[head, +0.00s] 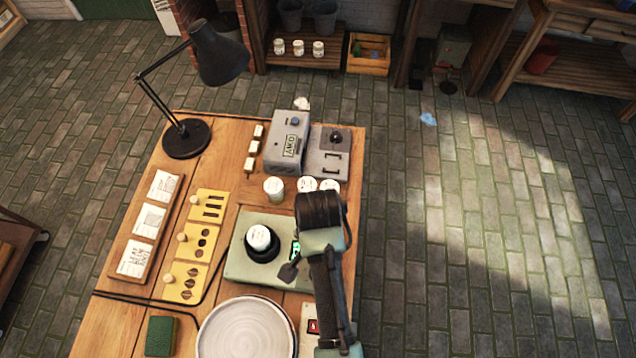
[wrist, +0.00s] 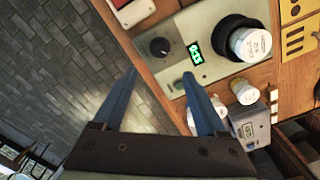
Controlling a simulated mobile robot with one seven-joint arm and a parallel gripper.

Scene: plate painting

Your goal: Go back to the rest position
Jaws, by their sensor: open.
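My gripper (wrist: 160,73) is open in the wrist view, with nothing between its two fingers. Its fingers show in front of the table edge and the pale green device with a lit display. In the head view my arm reaches up over the table's right side, and I cannot clearly make out the fingers there. The pale green device (head: 237,266) also shows in the wrist view (wrist: 222,68). A white-lidded jar (head: 259,238) stands on its round black pad, apart from my gripper; the jar also shows in the wrist view (wrist: 250,44).
Several white-lidded jars (head: 274,188) stand behind my arm, near a grey machine (head: 287,140). A black lamp (head: 218,55) rises at the back left. A round plate (head: 245,330) lies at the front. Yellow stencils (head: 208,206) lie left.

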